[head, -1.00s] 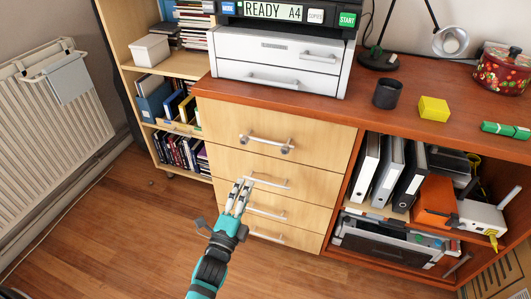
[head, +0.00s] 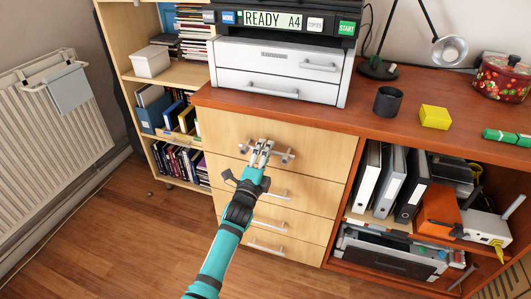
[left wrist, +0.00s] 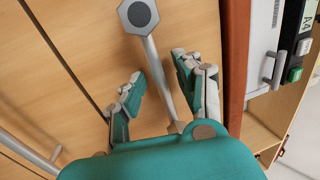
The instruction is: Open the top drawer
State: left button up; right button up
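The top drawer (head: 325,145) is the highest of several light wood drawers under the red-brown top, and it is shut. Its metal bar handle (head: 287,156) is partly hidden behind my left gripper (head: 262,148) in the head view. In the left wrist view, the handle bar (left wrist: 158,65) runs between the two fingers of my left gripper (left wrist: 160,75). The fingers are apart, one on each side of the bar, with a gap to it visible on the left. I cannot tell how deep the bar sits between them. My right gripper is not in view.
Lower drawers with similar handles (head: 268,222) lie below. A grey-white printer (head: 280,70) stands on the top (head: 365,115), with a dark cup (head: 388,101) and a yellow block (head: 434,117) to its right. Wooden floor (head: 110,235) is clear at the left.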

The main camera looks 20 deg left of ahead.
pick_arm(q)
jog(key=shift+w, duration=0.2)
grip_shut()
dwell(0.5)
